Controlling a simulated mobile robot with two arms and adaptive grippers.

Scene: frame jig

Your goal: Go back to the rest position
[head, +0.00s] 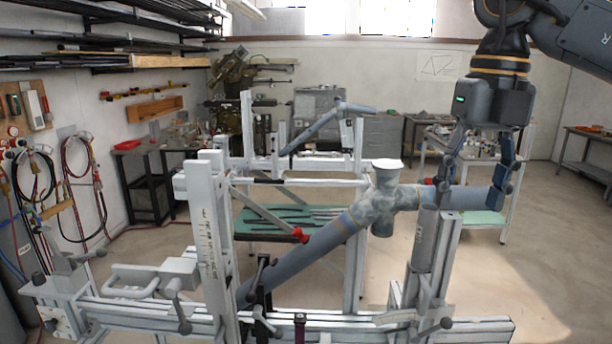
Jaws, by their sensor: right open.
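My right gripper (477,188) hangs from the arm at the upper right. Its fingers point down and are spread apart, one on each side of the grey horizontal tube's right part. I cannot tell whether a finger touches the tube. The frame jig (214,240) stands in front of me, with metal uprights and a lower rail. A grey tube (300,262) slants across it from lower left up to a mottled joint (384,205) with a white cap on top. My left gripper is not in view.
A green-topped tray table (262,232) with dark tools stands behind the jig. A workbench with small items (460,140) is at the back right. Hoses (78,180) hang on the left wall. Open floor (560,240) lies to the right.

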